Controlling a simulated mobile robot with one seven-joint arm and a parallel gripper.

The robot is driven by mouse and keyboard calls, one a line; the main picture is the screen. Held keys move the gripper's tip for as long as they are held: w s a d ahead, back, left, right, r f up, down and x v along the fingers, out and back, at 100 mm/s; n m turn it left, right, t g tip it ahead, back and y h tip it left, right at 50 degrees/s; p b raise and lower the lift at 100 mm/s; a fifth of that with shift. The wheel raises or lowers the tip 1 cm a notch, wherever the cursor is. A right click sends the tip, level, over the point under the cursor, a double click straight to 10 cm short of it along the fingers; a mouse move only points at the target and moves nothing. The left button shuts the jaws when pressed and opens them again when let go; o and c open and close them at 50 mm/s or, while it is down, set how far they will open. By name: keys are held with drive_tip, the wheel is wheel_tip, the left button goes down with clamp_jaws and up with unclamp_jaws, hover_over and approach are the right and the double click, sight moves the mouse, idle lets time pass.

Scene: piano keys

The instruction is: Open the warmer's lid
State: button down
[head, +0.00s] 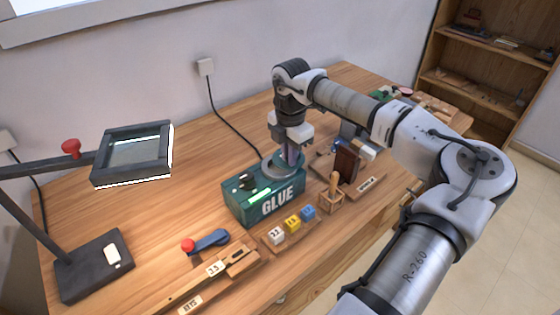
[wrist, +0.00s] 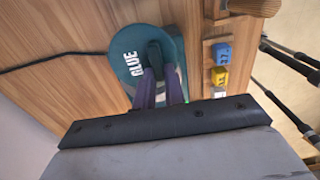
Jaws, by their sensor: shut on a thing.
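The glue warmer (head: 237,208) is a teal box marked GLUE, with a green-lit strip, standing on the wooden bench. Its round teal lid (head: 292,163) is at the box's right rear top, below my gripper (head: 291,152). In the wrist view the lid (wrist: 127,82) is seen from above, with GLUE written on it and a dark handle (wrist: 154,52) in its middle. My gripper (wrist: 155,78) points down and its fingers are shut on this handle. I cannot tell whether the lid rests on the warmer or is slightly raised.
Lettered cubes (head: 292,223) stand in front of the warmer, beside a small wooden holder (head: 332,195). A blue tool with a red knob (head: 207,241) lies front left. A framed magnifier (head: 133,155) stands at left. A black cable (head: 228,122) runs behind. Bare bench lies left of the warmer.

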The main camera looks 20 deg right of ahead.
sight(301, 156)
drive_tip(key=d, duration=0.1)
drive_tip(key=w+d, duration=0.1)
drive_tip(key=d, duration=0.2)
drive_tip(key=shift+w, duration=0.25)
drive_tip(key=c, duration=1.5)
unclamp_jaws()
drive_tip(key=shift+o, duration=0.2)
wheel_tip(301, 156, up, 14)
drive_tip(key=b, duration=0.3)
drive_tip(key=shift+f, duration=0.15)
